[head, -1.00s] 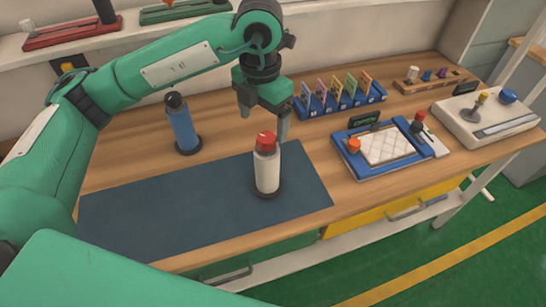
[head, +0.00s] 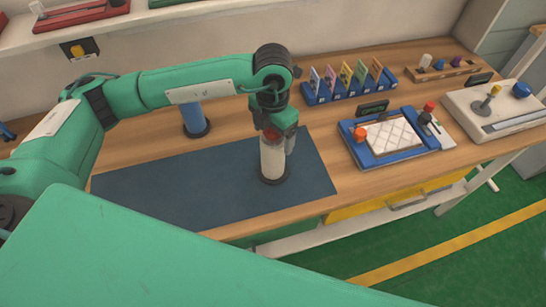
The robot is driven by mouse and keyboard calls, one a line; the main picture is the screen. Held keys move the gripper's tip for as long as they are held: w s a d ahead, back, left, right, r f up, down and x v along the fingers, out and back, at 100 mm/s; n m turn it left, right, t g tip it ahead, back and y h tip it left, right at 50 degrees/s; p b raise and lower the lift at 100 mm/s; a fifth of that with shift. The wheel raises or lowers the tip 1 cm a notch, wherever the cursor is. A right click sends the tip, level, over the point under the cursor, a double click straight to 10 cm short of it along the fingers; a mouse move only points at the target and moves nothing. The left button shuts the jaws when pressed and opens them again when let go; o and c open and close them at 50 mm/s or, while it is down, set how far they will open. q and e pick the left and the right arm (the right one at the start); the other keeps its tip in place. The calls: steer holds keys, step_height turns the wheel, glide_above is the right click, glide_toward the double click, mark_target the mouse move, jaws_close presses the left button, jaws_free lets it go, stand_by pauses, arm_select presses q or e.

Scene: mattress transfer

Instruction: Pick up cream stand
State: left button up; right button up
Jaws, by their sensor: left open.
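The cream stand (head: 272,160) is an upright cream cylinder with a red top and a dark round base. It stands on the dark blue mat (head: 215,192) near its right end. My left gripper (head: 274,136) points down right at the stand's red top, with its open fingers around or close beside it. The fingers and arm partly hide the top, so I cannot tell whether they touch it. My right gripper is not in view.
A blue cylinder (head: 193,117) stands behind the mat, partly covered by my left arm. A blue framed board (head: 395,155) is to the right. A blue card rack (head: 350,90) and a grey control box (head: 500,115) stand further back. The front of the mat is clear.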

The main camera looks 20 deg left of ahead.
arm_select(q)
steer(key=shift+w+f+p, duration=0.1)
steer(key=shift+f+p, duration=0.2)
steer(key=shift+f, duration=1.1)
steer(key=shift+r, duration=0.1)
jaws_close()
